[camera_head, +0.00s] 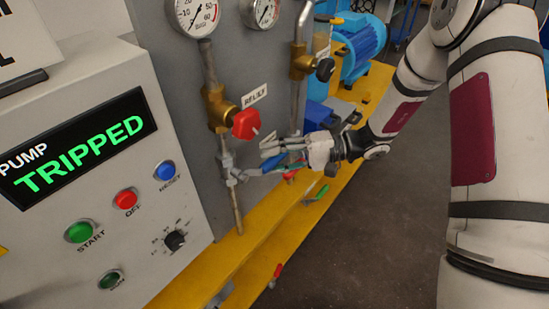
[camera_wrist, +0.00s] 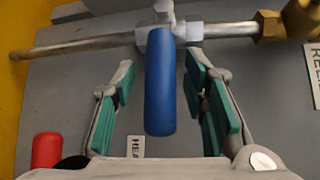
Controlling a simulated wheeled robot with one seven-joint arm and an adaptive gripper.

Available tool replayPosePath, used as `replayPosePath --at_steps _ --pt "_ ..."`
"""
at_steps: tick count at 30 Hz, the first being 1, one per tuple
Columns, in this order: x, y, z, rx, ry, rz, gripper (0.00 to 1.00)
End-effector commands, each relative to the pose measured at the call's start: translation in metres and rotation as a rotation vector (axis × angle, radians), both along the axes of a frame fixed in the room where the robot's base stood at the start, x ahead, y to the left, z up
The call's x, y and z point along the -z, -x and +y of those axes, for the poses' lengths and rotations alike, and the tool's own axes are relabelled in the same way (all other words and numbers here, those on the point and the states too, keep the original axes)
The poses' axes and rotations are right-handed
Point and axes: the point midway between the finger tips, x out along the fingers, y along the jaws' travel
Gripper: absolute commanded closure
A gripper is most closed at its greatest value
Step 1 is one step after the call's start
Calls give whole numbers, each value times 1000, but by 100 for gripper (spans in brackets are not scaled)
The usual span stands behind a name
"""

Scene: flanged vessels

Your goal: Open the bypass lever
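A blue lever handle (camera_wrist: 160,82), which I take for the bypass lever, is joined to a fitting on a thin metal pipe (camera_wrist: 85,46) in the wrist view. It points from the pipe toward my gripper and crosses the pipe. My gripper (camera_wrist: 163,90) is open, with one green-padded finger on each side of the handle. Gaps show on both sides, wider on the left. In the head view, my gripper (camera_head: 268,160) is at the lower part of the upright pipe (camera_head: 226,160); its fingers partly hide the handle there.
A red relief knob (camera_head: 246,123) on a brass valve sits just above my gripper. A red handle (camera_wrist: 46,150) is at lower left in the wrist view. The pump panel (camera_head: 85,140) reads TRIPPED. A yellow base rail (camera_head: 262,236) runs below; the dark floor (camera_head: 370,230) is clear.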

Motion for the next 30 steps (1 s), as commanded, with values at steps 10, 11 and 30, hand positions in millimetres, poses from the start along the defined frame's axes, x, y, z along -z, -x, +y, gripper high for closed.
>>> replayPosePath --at_steps 10,11,30 --pt "0 0 0 -1 0 0 100" --pt "0 0 0 -1 0 1 100" --pt "34 3 2 2 -210 270 100"
